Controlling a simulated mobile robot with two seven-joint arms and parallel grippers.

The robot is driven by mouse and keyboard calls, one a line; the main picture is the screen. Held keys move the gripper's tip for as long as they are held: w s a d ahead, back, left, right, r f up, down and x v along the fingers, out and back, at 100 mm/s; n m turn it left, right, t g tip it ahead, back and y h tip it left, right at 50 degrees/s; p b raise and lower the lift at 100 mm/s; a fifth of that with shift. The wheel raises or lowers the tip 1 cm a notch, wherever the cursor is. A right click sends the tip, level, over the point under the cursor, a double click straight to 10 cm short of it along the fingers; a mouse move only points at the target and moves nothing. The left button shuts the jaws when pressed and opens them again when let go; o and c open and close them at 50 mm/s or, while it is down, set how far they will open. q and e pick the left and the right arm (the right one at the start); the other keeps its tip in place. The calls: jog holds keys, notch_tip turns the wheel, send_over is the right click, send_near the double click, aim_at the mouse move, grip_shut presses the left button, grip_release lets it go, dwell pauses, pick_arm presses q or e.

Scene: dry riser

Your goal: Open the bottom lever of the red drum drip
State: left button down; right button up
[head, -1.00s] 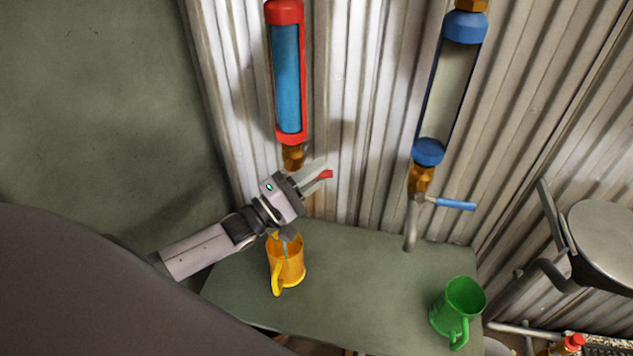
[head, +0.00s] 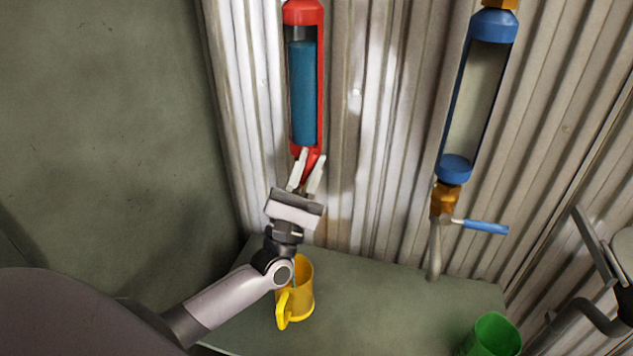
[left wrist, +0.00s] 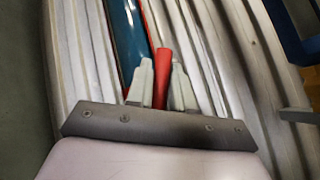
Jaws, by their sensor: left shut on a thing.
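The red drum (head: 320,80) hangs on the corrugated wall, with blue liquid (head: 303,95) in its window and a dark gap above it. My left gripper (head: 312,160) is in front of the drum's lower end, fingers pointing up. It is shut on the red lever (left wrist: 163,70), which stands between the fingers in the left wrist view and points up along the drum. My gripper hides the drum's bottom fitting and spout. A yellow mug (head: 301,303) stands below on the bench, partly behind my arm, with a bluish streak at its mouth. My right gripper is not in view.
A blue drum (head: 456,168) with a blue lever (head: 486,227) pointing right hangs to the right. A green mug (head: 495,335) stands on the grey-green bench (head: 380,305) at the lower right.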

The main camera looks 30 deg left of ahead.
pick_arm(q)
jog(key=shift+s+a+r+n+g+y+b, duration=0.15)
jog(key=shift+a+n+y+b, duration=0.15)
jog(key=shift+n+y, duration=0.7)
jog(key=shift+a+f+n+g+y+b, duration=0.15)
jog(key=shift+n+y+b, duration=0.1)
jog(key=shift+n+y, duration=0.75)
jog(key=shift+s+a+r+n+g+y+b, duration=0.15)
jog(key=shift+a+n+y+b, duration=0.15)
jog(key=shift+n+y, duration=0.7)
jog(key=shift+w, duration=0.1)
jog(key=c, duration=1.1)
grip_release()
jog(key=b+v, duration=0.1)
jog(key=v, duration=0.6)
